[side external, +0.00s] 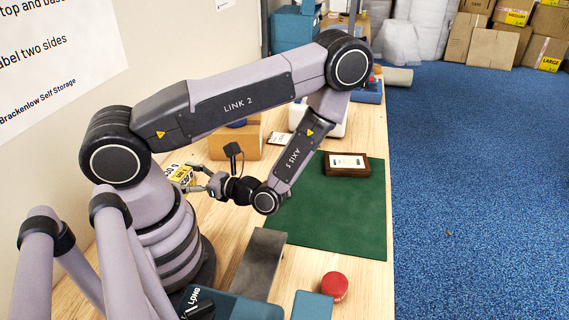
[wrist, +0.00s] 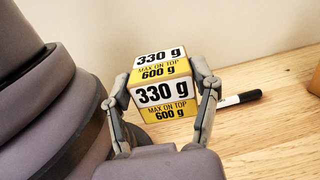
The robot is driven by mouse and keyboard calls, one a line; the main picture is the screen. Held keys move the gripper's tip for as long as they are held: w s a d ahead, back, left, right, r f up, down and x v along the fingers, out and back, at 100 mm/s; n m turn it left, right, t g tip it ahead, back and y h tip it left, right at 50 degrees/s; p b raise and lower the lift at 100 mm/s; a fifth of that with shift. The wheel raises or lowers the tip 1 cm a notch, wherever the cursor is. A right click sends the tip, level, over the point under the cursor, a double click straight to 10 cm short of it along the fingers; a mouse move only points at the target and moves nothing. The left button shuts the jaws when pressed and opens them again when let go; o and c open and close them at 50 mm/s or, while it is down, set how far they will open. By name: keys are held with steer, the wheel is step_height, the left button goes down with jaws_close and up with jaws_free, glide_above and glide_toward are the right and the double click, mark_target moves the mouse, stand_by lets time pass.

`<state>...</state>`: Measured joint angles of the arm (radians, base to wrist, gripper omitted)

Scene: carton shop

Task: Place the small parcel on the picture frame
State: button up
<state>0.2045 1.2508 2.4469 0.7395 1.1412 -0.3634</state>
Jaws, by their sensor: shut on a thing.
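The small parcel (wrist: 163,97) is a box with white and yellow labels reading 330 g and max on top 600 g. My gripper (wrist: 160,78) is shut on it, one finger on each side, in the wrist view. In the side external view the parcel (side external: 180,174) is near the wall, left of my gripper (side external: 194,179) and partly hidden by it. I cannot tell whether it touches the table. The picture frame (side external: 334,170), dark brown with a pale inset, lies at the far right part of the green mat (side external: 335,225), well away from my gripper.
A cardboard box (side external: 236,142) and a small card (side external: 279,138) are behind the mat. A grey plate (side external: 252,265), a red round thing (side external: 335,286) and blue boxes (side external: 312,306) are in front. The mat's middle is clear.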

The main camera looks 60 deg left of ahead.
steer(key=shift+s+d+r, duration=0.15)
steer(key=shift+d, duration=0.05)
steer(key=shift+w+a+r+m+t+y, duration=0.1)
steer(key=shift+w+a+m+t+y, duration=0.05)
steer(key=shift+w+m+t+y, duration=0.2)
steer(key=w+a+m+t+y, duration=0.3)
steer(key=w+m+t, duration=0.6)
steer(key=w+t, duration=0.6)
steer(key=w+d+r+m+t+h, duration=0.2)
steer(key=w+d+m+t, duration=0.15)
steer(key=w, duration=0.45)
steer(key=w+d+r+m+t+h, duration=0.1)
steer(key=w+d+m+t+h, duration=0.3)
steer(key=w, duration=0.4)
steer(key=t+y, duration=0.1)
glide_above(346, 165)
steer(key=f, duration=0.6)
steer(key=s+f, duration=0.1)
steer(key=f, duration=0.1)
steer(key=shift+d+f, duration=0.15)
steer(key=shift+f, duration=0.25)
steer(key=shift+w+f, duration=0.35)
steer(key=shift+f, duration=0.75)
steer(key=shift+w+f, duration=0.15)
steer(key=shift+f, duration=0.75)
